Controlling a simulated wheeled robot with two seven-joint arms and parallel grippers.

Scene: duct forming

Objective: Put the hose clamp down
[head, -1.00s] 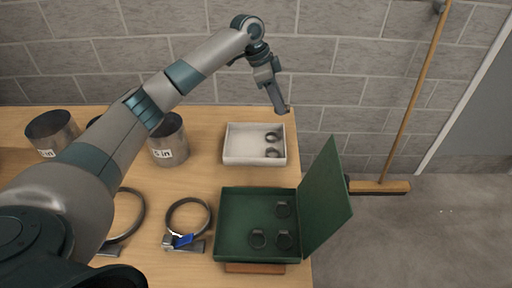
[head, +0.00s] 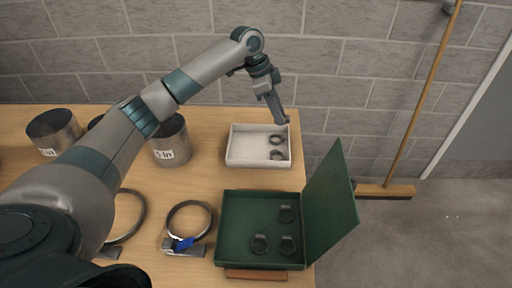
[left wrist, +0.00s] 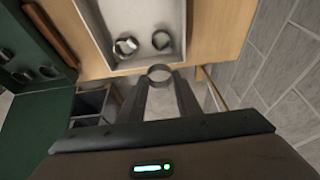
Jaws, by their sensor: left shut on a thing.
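My left gripper (head: 282,118) is at the back right corner of the white tray (head: 236,148) in the head view. In the left wrist view its fingers (left wrist: 160,84) are shut on a small round metal hose clamp (left wrist: 160,73). The held clamp appears just outside the tray's edge there, over the table's end. Two other hose clamps lie inside the tray; one (left wrist: 125,47) shows clearly in the left wrist view. The held clamp is too small to make out in the head view. My right gripper is not in view.
An open green case (head: 228,228) with several dark clamps stands in front of the tray, its lid (head: 330,205) raised. Metal cans (head: 172,145) and large ring clamps (head: 188,222) are to the left. The tray's left half is clear. A broom (head: 385,191) stands right.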

